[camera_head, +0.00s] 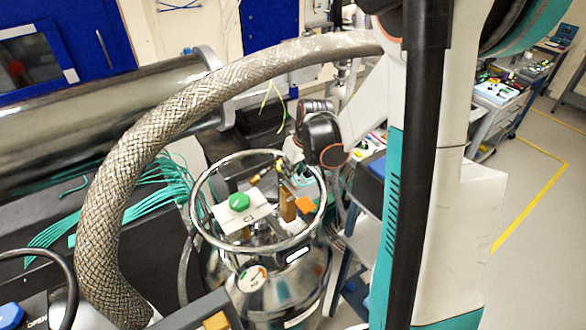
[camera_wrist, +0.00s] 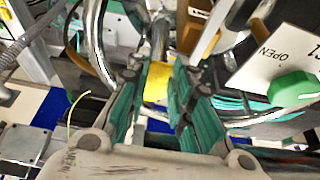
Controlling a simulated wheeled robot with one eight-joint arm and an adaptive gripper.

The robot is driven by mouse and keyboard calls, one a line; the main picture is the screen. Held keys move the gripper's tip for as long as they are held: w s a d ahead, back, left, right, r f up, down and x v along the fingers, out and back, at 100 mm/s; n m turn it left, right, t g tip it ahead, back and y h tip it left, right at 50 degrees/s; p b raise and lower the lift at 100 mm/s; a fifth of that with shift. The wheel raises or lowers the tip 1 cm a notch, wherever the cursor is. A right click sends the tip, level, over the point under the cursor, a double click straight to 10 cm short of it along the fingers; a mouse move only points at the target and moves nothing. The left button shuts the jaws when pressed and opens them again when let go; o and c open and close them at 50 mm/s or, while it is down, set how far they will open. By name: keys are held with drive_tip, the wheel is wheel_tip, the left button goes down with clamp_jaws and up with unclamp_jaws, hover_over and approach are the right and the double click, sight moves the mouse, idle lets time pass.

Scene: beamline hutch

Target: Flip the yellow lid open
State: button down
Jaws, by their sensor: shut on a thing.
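A yellow piece (camera_wrist: 155,84), which I take for the yellow lid, shows between the teal-padded fingers of my gripper (camera_wrist: 158,72) in the wrist view. My gripper is shut on it; the exact contact is hard to make out. In the head view my gripper (camera_head: 291,178) reaches down inside the metal ring on top of a steel vessel (camera_head: 270,290). The fingertips are partly hidden there. A tan block (camera_head: 287,206) and an orange piece (camera_head: 305,204) sit close below it. I cannot tell how far the lid is tilted.
The metal ring (camera_head: 197,222) surrounds the work area closely. A green knob (camera_head: 239,202) on a white plate stands left of my gripper; the knob also shows in the wrist view (camera_wrist: 291,89). A thick braided hose (camera_head: 120,190) arches over from the left. Open floor (camera_head: 545,200) lies at right.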

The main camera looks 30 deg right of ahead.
drive_tip(key=w+r+g, duration=0.1)
drive_tip(key=g, duration=0.1)
drive_tip(key=r+g, duration=0.1)
drive_tip(key=g, duration=0.1)
drive_tip(key=shift+w+r, duration=0.25)
drive_tip(key=shift+w, duration=0.15)
drive_tip(key=shift+w+a+r+g+b, duration=0.1)
drive_tip(key=shift+w+r+g+b, duration=0.3)
drive_tip(key=shift+g, duration=0.4)
drive_tip(key=shift+w+d+r+g+b, duration=0.1)
drive_tip(key=shift+w+r+g+b, duration=0.35)
drive_tip(key=shift+g, duration=0.35)
drive_tip(key=shift+w+a+r+g+b, duration=0.1)
drive_tip(key=shift+w+r+g+b, duration=0.15)
drive_tip(key=shift+w+g, duration=0.4)
drive_tip(key=shift+s+g, duration=0.15)
drive_tip(key=shift+g, duration=0.1)
drive_tip(key=c, duration=1.4)
unclamp_jaws()
drive_tip(key=v, duration=1.2)
drive_tip(key=shift+a, duration=0.15)
